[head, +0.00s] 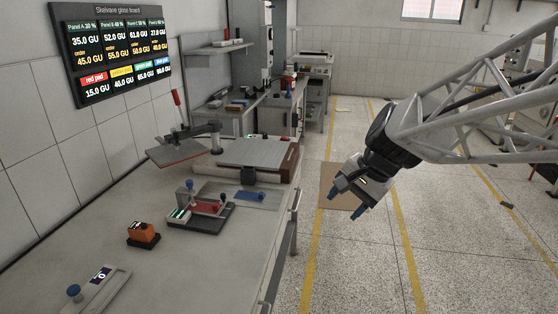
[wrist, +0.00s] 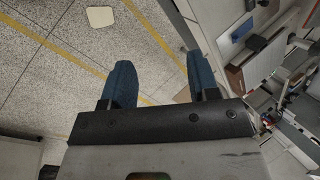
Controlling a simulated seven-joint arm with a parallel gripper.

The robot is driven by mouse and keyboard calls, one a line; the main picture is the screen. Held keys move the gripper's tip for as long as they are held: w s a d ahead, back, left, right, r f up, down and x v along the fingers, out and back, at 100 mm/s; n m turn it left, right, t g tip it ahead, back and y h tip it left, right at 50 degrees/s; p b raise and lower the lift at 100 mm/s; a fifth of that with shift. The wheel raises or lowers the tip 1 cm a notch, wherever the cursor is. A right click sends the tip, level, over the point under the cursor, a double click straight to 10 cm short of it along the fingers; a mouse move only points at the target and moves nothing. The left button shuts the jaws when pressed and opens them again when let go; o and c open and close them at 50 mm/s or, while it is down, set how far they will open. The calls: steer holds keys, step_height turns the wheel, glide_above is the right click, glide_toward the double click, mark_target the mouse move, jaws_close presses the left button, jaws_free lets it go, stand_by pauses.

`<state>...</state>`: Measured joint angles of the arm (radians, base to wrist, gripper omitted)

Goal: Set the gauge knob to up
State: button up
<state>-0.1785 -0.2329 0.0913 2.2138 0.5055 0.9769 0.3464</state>
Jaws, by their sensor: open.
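My gripper (head: 345,198) hangs in the air to the right of the workbench, over the floor, with its blue fingers apart and nothing between them. In the wrist view, my gripper (wrist: 158,72) also shows open and empty above the speckled floor. No knob is clearly labelled as the gauge knob. Another small blue knob (head: 261,196) is on a flat plate near the bench's right edge. Their settings are too small to tell.
An orange block (head: 143,231) and a dark-based fixture (head: 201,214) with red and green parts sit on the workbench (head: 190,275). A press with a red handle (head: 177,97) stands behind. A wall screen (head: 110,50) shows readings. The bench's near right area is clear.

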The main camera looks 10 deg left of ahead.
steer(key=w+a+m+g+y, duration=0.1)
steer(key=w+a+m+y, duration=0.1)
steer(key=w+a, duration=0.65)
steer(key=m+g+y, duration=0.2)
steer(key=m+y, duration=0.4)
steer(key=m, duration=0.3)
glide_toward(190, 181)
steer(key=x, duration=0.3)
steer(key=shift+d+f, duration=0.1)
steer(key=shift+d, duration=0.05)
steer(key=shift+x, duration=3.9)
steer(key=shift+c, duration=0.5)
jaws_close()
